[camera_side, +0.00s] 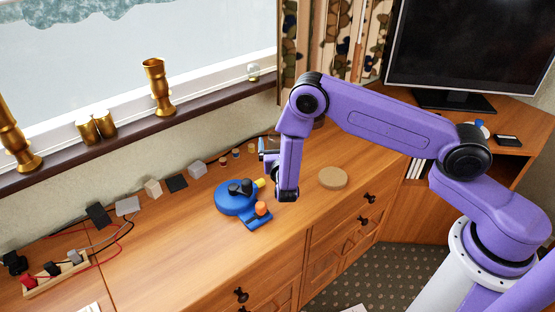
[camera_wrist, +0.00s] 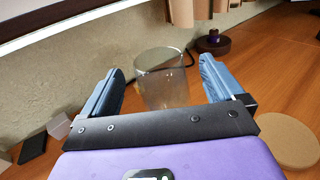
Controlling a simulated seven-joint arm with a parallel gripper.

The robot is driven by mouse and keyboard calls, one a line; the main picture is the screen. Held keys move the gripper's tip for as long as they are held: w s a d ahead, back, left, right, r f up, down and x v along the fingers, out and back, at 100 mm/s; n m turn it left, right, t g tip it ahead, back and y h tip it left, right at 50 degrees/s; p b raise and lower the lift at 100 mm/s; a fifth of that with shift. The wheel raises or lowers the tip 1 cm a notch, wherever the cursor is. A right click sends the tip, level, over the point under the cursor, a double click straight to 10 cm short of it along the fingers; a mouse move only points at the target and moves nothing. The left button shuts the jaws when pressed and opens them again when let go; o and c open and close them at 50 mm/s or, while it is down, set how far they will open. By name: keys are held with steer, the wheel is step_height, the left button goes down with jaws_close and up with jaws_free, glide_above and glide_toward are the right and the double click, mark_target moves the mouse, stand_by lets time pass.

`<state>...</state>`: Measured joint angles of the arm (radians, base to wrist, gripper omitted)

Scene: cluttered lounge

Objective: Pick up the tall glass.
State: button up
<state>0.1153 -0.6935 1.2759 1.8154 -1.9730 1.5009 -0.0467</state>
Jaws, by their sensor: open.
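The tall glass (camera_wrist: 162,80) is clear and stands upright on the wooden surface in the wrist view. It shows between the two spread fingers of my gripper (camera_wrist: 161,66), nearer the left one in its lower part. The fingers are open and blue-grey, with a visible gap on each side of the glass. I cannot tell how far the glass reaches in between them. In the side view my gripper (camera_side: 267,152) is low over the wooden cabinet top, partly hidden by my arm. The glass cannot be made out clearly there.
A blue device (camera_side: 235,199) with black knobs and an orange piece sits in front of my gripper. A round tan disc (camera_side: 333,178) lies to the right. Small blocks (camera_side: 153,187) and a power strip (camera_side: 57,272) with cables lie left. Gold vases (camera_side: 158,88) stand on the sill.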

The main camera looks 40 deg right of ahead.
mark_target(277, 136)
steer(key=shift+f+x, duration=0.15)
steer(key=shift+x, duration=1)
steer(key=shift+f+x, duration=0.15)
steer(key=shift+x, duration=1.05)
steer(key=c, duration=1.7)
steer(key=shift+r, duration=0.2)
